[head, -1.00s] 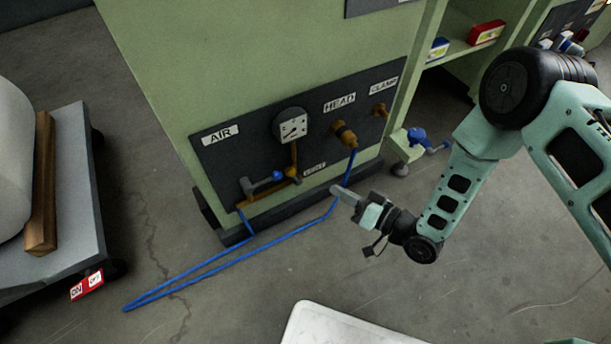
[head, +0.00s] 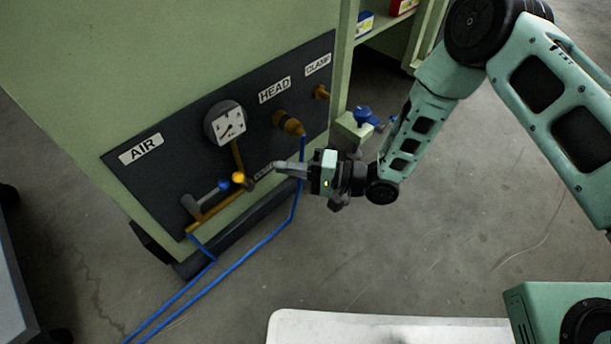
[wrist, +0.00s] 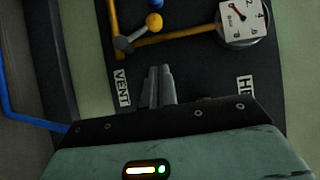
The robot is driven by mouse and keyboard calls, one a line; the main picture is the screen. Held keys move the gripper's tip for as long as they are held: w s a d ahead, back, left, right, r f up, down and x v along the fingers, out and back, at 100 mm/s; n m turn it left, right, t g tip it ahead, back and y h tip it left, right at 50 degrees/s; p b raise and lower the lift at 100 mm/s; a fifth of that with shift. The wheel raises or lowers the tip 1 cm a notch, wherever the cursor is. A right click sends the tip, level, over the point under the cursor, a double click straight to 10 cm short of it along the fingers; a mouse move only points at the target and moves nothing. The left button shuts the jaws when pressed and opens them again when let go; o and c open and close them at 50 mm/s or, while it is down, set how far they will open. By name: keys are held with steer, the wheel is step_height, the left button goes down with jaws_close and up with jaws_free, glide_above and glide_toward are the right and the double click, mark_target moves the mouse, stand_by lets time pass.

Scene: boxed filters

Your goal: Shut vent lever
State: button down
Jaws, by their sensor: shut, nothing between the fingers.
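The vent lever shows in the wrist view as a short grey arm (wrist: 126,43) with a yellow ball knob (wrist: 154,22), near the VENT label (wrist: 121,88). In the head view its yellow knob (head: 238,178) sits on the brass piping below the gauge. My gripper (head: 279,166) is shut and empty, just right of the knob, pointing left at the panel. In the wrist view its closed fingertips (wrist: 160,76) lie over the dark panel beside the VENT label, apart from the knob. In the head view the gripper partly covers that label.
A blue-tipped grey lever (head: 207,196) is left of the yellow knob. A round gauge (head: 225,124) is above; a brass HEAD fitting (head: 289,122) is at upper right. A blue hose (head: 258,246) loops down to the floor. Open floor lies in front.

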mark_target(241, 180)
steer(key=s+a+b, duration=0.2)
steer(key=a+b, duration=0.1)
steer(key=a, duration=0.3)
steer(key=shift+s, duration=0.15)
